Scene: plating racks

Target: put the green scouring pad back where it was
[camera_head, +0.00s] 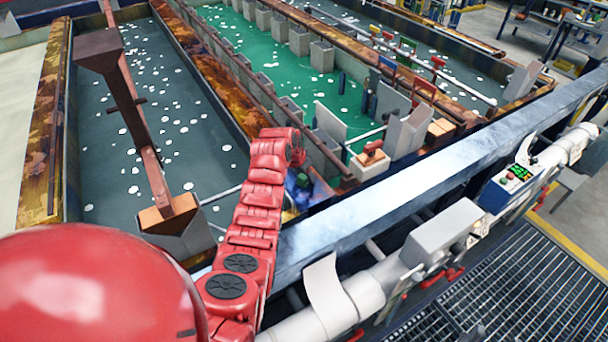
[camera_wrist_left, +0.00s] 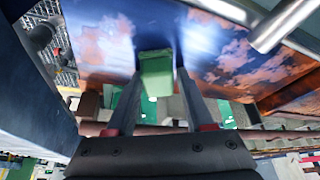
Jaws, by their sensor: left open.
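The green scouring pad (camera_wrist_left: 156,76) shows in the left wrist view as a small green block between the tips of my left gripper's fingers (camera_wrist_left: 159,72). My left gripper is open, with one dark finger on each side of the pad; I cannot tell whether either touches it. In the head view my red left arm reaches down to the tank edge. A small green patch there (camera_head: 303,180), by a blue surface, seems to be the pad. The left fingers are mostly hidden behind the arm in this view. My right gripper is not in view.
A long blue-grey rail (camera_head: 350,213) runs along the near side of the tanks. A green-liquid tank (camera_head: 262,58) and a grey-liquid tank (camera_head: 110,130) lie beyond it. A white pipe (camera_head: 375,287) with a grey box runs in front. Grating (camera_head: 520,285) covers the floor at lower right.

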